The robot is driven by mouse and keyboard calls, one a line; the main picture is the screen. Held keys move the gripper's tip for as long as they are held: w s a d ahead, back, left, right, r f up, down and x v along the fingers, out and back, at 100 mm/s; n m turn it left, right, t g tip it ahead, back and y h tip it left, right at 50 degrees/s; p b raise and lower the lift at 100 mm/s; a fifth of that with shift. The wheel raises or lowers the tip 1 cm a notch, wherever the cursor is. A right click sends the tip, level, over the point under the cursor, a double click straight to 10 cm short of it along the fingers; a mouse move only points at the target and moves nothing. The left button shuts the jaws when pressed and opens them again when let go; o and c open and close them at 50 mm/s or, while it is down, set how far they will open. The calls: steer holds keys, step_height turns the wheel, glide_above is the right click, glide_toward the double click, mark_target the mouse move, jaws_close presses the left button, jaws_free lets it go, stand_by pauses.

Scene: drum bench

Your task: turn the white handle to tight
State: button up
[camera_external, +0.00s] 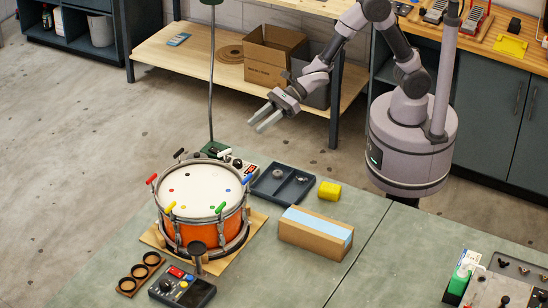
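An orange drum (180,237) with a pale head stands on a wooden board (258,222). Several coloured T-handles sit around its rim. The white handle (225,153) is at the back, right of the black handle (180,153) and left of the blue handle (248,179). Its exact angle is too small to read. My gripper (256,126) is in the air above and to the right of the white handle, apart from it. Its two fingers are spread, with nothing between them, and point down to the left.
A green-based lamp stand (211,90) rises behind the drum. A dark tray (281,186), a yellow sponge (330,190) and a long box (316,236) lie to the right. A dark device (181,288) is in front. The bench's right middle is clear.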

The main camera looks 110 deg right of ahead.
mark_target(224, 151)
steer(key=b+x, duration=0.1)
steer(key=x, duration=1.4)
jaws_close()
